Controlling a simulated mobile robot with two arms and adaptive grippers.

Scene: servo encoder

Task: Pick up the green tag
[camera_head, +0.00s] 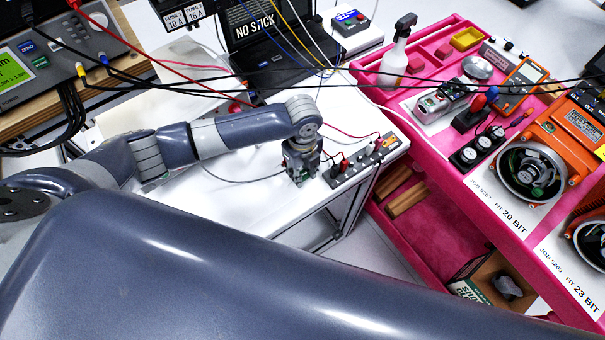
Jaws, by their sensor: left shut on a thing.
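My left gripper (299,174) points down over the right end of the white table, just left of a grey terminal strip. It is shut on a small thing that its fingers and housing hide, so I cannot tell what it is. I cannot make out a green tag anywhere in this view. My right gripper is not in view.
The terminal strip (362,162) carries plugs and red leads. A bench meter (55,52) and laptop (265,40) stand behind. On the right, a pink cart (425,150) holds a spray bottle (397,55), orange motors (570,135) and meters. Cables cross overhead.

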